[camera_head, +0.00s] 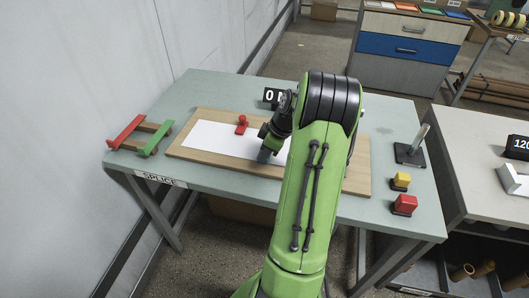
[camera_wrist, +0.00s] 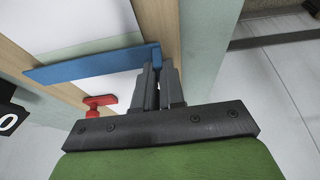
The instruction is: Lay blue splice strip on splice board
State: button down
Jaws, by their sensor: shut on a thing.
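The blue splice strip (camera_wrist: 85,67) is long, thin and flat in the wrist view. My gripper (camera_wrist: 158,72) is shut on its right end. The strip reaches left across the white paper (camera_wrist: 95,18) and the wooden splice board (camera_wrist: 172,25). I cannot tell if it touches the board or hangs just above it. A pale grey-green band runs beside it. In the head view, the splice board (camera_head: 185,153) lies on the table with white paper (camera_head: 212,138) on it. My arm hides most of the strip and the board's right part there.
A red-handled tool (camera_head: 241,124) sits on the paper. At right are a black stand (camera_head: 410,155), a yellow block (camera_head: 401,180) and a red block (camera_head: 405,204). A black number display (camera_head: 271,96) stands behind.

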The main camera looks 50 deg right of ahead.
jog(key=shift+f+b, duration=0.65)
jog(key=shift+f, duration=0.15)
dwell(0.5)
jog(key=c, duration=1.1)
grip_release()
jog(key=shift+c, duration=0.2)
jog(key=shift+r, duration=0.15)
jog(key=p+v, duration=0.4)
jog(key=v, duration=1.1)
jog(key=shift+s+r+p, duration=0.2)
jog(key=shift+p, duration=0.15)
